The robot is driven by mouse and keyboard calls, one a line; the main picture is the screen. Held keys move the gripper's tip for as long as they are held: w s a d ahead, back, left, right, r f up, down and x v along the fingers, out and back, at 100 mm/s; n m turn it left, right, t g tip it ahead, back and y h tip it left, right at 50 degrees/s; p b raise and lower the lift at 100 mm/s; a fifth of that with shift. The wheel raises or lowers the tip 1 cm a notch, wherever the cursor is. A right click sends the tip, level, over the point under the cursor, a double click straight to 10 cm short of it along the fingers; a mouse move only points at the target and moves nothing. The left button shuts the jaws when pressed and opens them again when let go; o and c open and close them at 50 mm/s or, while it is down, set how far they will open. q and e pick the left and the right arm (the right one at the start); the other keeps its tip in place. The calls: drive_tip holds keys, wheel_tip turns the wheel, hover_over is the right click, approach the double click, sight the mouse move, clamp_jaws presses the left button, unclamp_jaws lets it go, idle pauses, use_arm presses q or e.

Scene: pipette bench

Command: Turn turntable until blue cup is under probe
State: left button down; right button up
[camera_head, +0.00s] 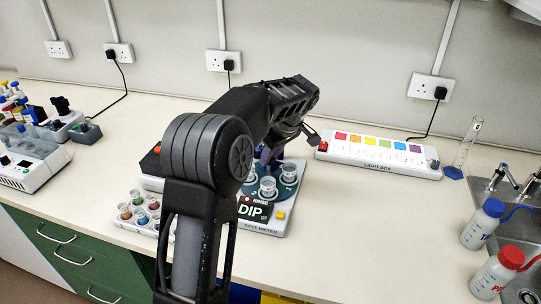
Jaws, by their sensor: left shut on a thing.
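The dark green turntable (288,190) sits on a white unit with a "DIP" sign (254,210) at its front. Clear cups stand on it, one at the front (267,188) and one at the right (288,172). I cannot tell which cup is blue. My left gripper (272,152) reaches down over the back of the turntable, beside a purple-grey upright part. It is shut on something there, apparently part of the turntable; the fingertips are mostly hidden. I cannot make out the probe clearly. My left arm covers the left side of the unit. My right gripper is not in view.
A rack of small coloured vials (124,212) stands left of my arm. A light box (375,158) lies behind right, with a glass cylinder (467,145) beyond. Two wash bottles (480,225) (496,275) stand by the sink. The bench right of the turntable is clear.

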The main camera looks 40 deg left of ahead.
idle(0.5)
use_arm(q)
drive_tip(key=shift+f+m+t+b, duration=0.2)
drive_tip(key=shift+m+t+b, duration=0.1)
drive_tip(key=shift+m+b, duration=0.55)
drive_tip(key=shift+r+m+t+b, duration=0.15)
drive_tip(key=shift+m+t+b, duration=0.15)
drive_tip(key=shift+m+b, duration=0.25)
drive_tip(key=shift+r, duration=0.1)
drive_tip(key=c, duration=1.1)
unclamp_jaws()
drive_tip(key=shift+c, duration=0.2)
drive_tip(key=v, duration=0.7)
drive_tip(key=shift+r+b, duration=0.3)
drive_tip(key=shift+r, duration=0.05)
